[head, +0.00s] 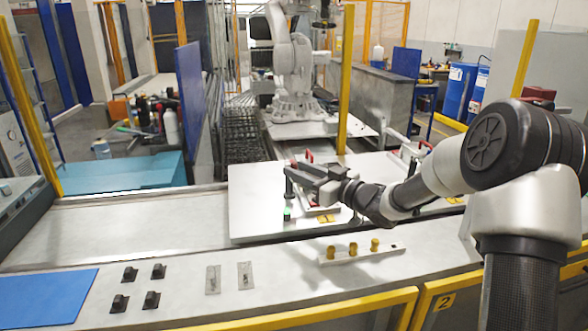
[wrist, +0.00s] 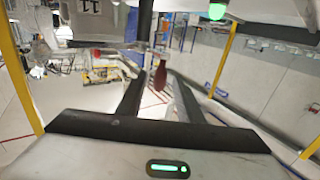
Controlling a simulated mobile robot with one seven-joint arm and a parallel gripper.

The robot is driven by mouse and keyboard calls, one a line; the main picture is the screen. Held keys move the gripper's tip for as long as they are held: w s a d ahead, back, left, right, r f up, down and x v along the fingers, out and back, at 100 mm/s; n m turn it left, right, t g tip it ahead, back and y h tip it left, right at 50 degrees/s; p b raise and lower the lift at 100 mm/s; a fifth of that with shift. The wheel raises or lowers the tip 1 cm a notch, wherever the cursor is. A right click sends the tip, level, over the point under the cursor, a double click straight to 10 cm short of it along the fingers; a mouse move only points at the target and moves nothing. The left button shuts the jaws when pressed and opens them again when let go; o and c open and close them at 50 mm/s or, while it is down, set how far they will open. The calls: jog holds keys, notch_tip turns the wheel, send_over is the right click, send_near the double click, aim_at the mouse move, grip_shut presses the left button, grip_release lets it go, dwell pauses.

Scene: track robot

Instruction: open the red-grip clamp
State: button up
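The clamp's red grip (wrist: 160,77) shows in the wrist view between the far ends of my gripper's two dark fingers (wrist: 157,86). The fingers are apart, and I cannot tell whether either touches the grip. In the head view my gripper (head: 308,176) is low over the pale metal plate (head: 258,188), at its left part. A small red grip (head: 309,156) shows just behind it; my gripper hides most of the clamp there. Another clamp with a red grip (head: 423,144) stands farther right on the plate, partly behind my arm.
A green light (head: 287,214) is near my gripper. Yellow pegs on a pale bar (head: 393,249) stand in front of the plate. Small black blocks (head: 130,273) and a blue mat (head: 45,298) lie front left. A yellow post (head: 346,80) rises behind the plate. The left worktop is clear.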

jog(key=shift+x, duration=1.2)
grip_shut()
jog(key=shift+f+b, duration=0.1)
jog(key=shift+b, duration=0.2)
